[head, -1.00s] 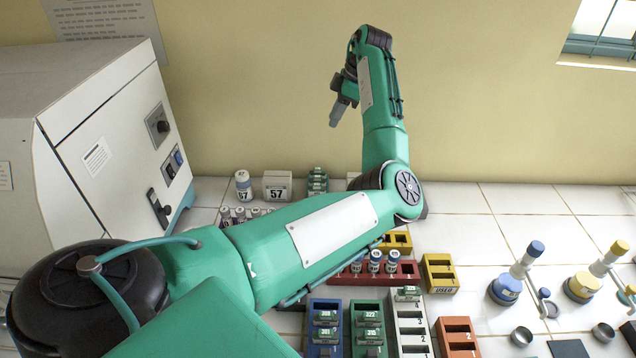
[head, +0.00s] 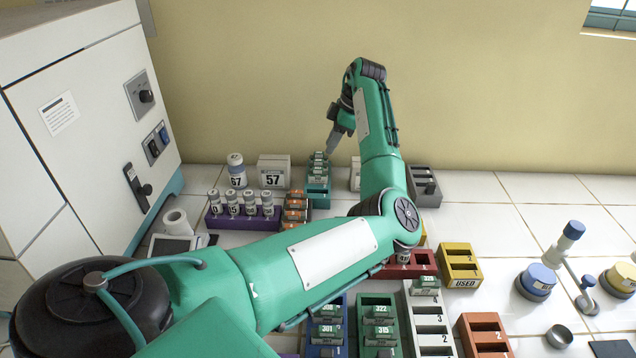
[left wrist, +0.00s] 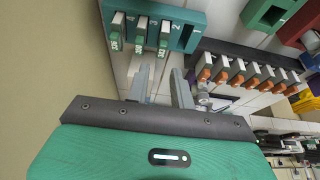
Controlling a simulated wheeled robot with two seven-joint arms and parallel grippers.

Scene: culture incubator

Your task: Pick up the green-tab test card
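Three green-tab test cards (head: 318,169) stand in a teal rack (head: 317,190) at the back of the counter. In the left wrist view the green-tab cards (left wrist: 139,46) fill three slots of the teal rack (left wrist: 189,17), and the slot marked 1 is empty. My left gripper (head: 331,151) points down just above and beside these cards in the head view. In the left wrist view my left gripper (left wrist: 161,88) has its fingers apart with nothing between them, and the cards lie beyond the fingertips. My right gripper is not in view.
A white box marked 57 (head: 273,171) and a purple vial rack (head: 240,219) are to the left. A grey rack (head: 425,187) is to the right. My left arm hides part of the counter.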

